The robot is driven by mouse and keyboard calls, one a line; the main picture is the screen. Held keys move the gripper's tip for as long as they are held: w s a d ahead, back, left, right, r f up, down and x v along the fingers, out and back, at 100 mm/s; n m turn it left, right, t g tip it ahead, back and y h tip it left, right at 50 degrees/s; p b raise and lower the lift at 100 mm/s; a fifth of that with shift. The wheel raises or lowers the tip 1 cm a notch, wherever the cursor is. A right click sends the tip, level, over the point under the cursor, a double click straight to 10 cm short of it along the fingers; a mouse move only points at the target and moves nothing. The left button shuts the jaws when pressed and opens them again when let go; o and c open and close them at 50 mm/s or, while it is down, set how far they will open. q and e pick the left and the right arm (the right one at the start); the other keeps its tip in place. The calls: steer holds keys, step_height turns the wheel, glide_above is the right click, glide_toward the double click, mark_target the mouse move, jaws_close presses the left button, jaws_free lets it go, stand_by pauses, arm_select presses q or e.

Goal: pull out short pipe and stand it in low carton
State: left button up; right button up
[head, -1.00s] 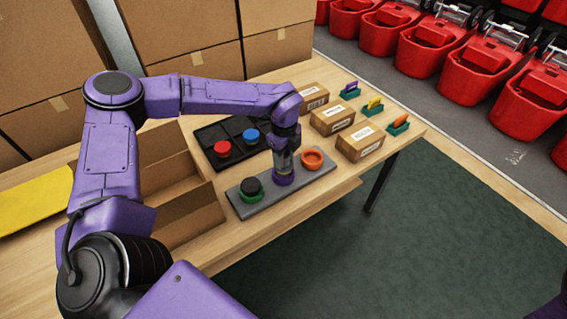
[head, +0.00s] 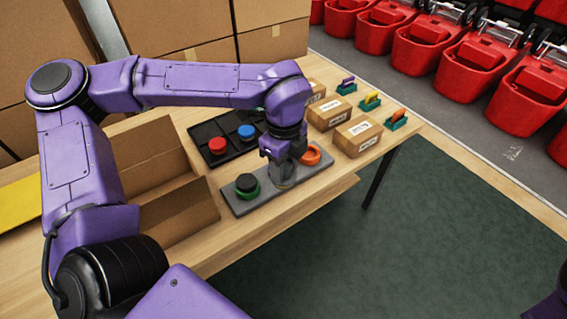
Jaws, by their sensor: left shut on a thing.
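My left gripper (head: 284,154) points down over the grey board (head: 236,207), shut on a short grey pipe (head: 284,178). The pipe is upright, between the green and orange rings; its upper part is hidden by the jaws. The purple ring seen around its foot earlier does not show now, and I cannot tell whether the foot is clear of the board. An open brown carton (head: 188,214) stands left of the board, partly hidden by my left arm. My right gripper is not in view.
A green ring with a black cap (head: 247,183) and an orange ring (head: 317,154) flank the pipe. Behind is a black tray (head: 201,133) with a red and a blue cap. Small boxes (head: 357,134) and coloured clips stand to the right. Tall cartons back the table.

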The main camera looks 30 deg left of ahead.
arm_select(q)
steer(key=shift+r+p, duration=0.6)
steer(key=shift+r, duration=0.2)
steer(key=shift+r+p, duration=1.9)
steer(key=shift+r, duration=0.55)
steer(key=shift+f, duration=0.1)
